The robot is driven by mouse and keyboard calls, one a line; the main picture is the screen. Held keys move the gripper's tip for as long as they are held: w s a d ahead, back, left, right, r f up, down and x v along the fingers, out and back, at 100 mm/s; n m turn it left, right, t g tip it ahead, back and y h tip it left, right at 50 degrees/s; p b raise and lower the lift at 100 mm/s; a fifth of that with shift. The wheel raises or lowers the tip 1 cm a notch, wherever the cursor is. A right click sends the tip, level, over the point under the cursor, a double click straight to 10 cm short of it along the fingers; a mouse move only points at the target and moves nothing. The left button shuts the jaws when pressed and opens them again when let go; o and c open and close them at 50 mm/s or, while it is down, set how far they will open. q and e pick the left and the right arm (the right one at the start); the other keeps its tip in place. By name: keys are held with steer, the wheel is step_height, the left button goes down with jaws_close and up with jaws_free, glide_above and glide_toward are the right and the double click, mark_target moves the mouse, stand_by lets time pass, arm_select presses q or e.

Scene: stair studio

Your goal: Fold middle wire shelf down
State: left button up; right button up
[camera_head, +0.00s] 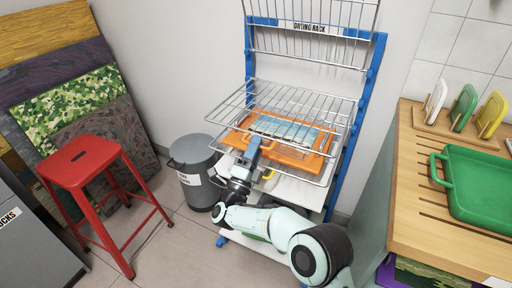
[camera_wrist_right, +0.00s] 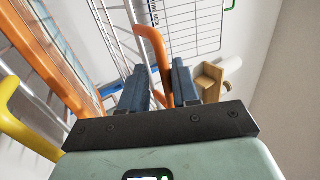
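The drying rack has a blue frame (camera_head: 369,85) against the back wall. Its upper wire shelf (camera_head: 310,42) stands folded up. The middle wire shelf (camera_head: 226,108) sticks out from the frame, roughly level. An orange-framed screen (camera_head: 312,160) shows through its wires; it also fills the left of the right wrist view (camera_wrist_right: 62,60). My right gripper (camera_head: 254,143) is at the front left of the screen and shelf. In the right wrist view its fingers (camera_wrist_right: 160,82) stand apart, with an orange bar in the gap; firm contact is not visible. My left gripper is out of view.
A grey bin (camera_head: 196,165) stands left of the rack, and a red stool (camera_head: 82,165) further left. A wooden counter (camera_head: 408,185) with a green tray (camera_head: 475,190) is at the right. A yellow handle (camera_wrist_right: 20,125) shows near my right gripper.

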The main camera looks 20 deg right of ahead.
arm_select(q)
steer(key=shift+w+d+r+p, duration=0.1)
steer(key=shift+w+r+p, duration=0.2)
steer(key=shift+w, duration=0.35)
arm_select(e)
steer(key=v, duration=1.3)
steer(key=shift+f, duration=0.15)
